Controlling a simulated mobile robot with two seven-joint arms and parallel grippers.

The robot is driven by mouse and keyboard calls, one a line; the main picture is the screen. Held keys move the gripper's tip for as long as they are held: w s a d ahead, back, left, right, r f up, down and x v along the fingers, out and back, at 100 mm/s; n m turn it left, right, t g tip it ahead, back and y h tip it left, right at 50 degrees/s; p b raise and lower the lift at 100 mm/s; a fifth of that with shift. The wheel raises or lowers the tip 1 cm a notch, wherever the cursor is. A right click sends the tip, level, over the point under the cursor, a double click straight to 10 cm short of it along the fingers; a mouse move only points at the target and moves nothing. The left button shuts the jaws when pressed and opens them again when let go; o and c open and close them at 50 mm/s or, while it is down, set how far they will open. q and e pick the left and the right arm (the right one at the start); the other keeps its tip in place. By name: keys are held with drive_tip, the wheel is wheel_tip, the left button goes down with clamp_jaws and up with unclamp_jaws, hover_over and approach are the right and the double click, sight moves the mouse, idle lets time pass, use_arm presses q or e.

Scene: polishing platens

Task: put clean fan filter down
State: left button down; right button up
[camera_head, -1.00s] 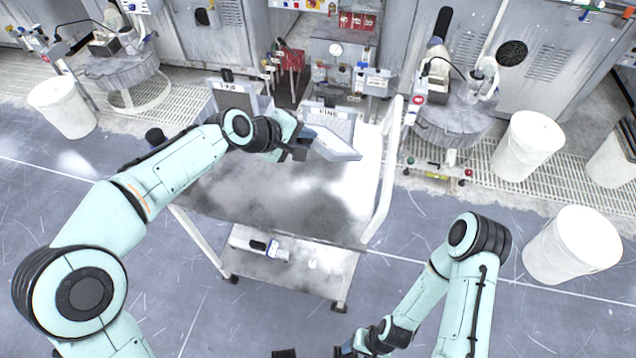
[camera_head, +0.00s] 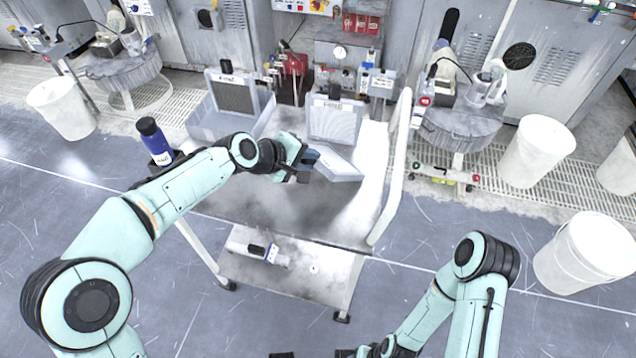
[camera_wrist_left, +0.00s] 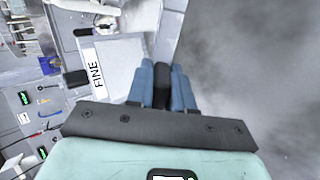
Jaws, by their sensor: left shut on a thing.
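My left gripper (camera_head: 304,163) is over the cart's back right part, beside the pale tray of the FINE holder. In the left wrist view its blue fingers (camera_wrist_left: 169,85) are closed around a narrow black piece (camera_wrist_left: 163,84), which I take for the grip of the clean fan filter; the filter's body is not clearly told apart. A pale mesh panel (camera_head: 334,122) labelled FINE stands upright at the holder's back; it also shows in the left wrist view (camera_wrist_left: 120,65). My right gripper (camera_head: 365,352) is at the bottom edge, largely cut off, its fingers unclear.
A grey tray (camera_head: 207,123) with a dark upright panel (camera_head: 234,95) stands at the cart's back left. A blue bottle (camera_head: 153,138) is at the left edge. The cart's top (camera_head: 310,215) is bare in front. A white rail (camera_head: 396,165) bounds its right side.

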use_arm(q)
drive_tip(key=c, duration=1.2)
unclamp_jaws()
drive_tip(key=shift+o, duration=0.2)
drive_tip(key=shift+r, duration=0.1)
drive_tip(key=v, duration=0.8)
wheel_tip(320, 180, up, 8)
drive_tip(key=s+a+p, duration=0.1)
drive_tip(key=a+p, duration=0.1)
drive_tip(key=p, duration=0.3)
drive_tip(key=shift+s, duration=0.25)
